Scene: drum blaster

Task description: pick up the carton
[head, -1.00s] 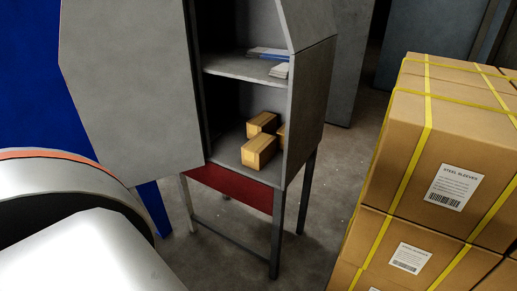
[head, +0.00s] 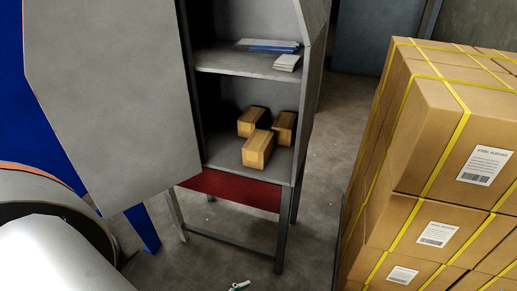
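Three small brown cartons stand on the lower shelf of an open grey cabinet. The front carton (head: 258,150) is nearest the shelf's front edge. A second carton (head: 251,121) is behind it to the left, and a third carton (head: 284,127) is behind it to the right. I cannot tell which one the task means. A white link of my arm shows at the lower left, apart from the cabinet.
The cabinet's grey door (head: 105,95) stands open to the left. Flat papers (head: 267,46) lie on the upper shelf (head: 235,65). A strapped stack of large boxes (head: 425,150) fills the right. A small pale object (head: 240,286) shows at the bottom edge, unclear.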

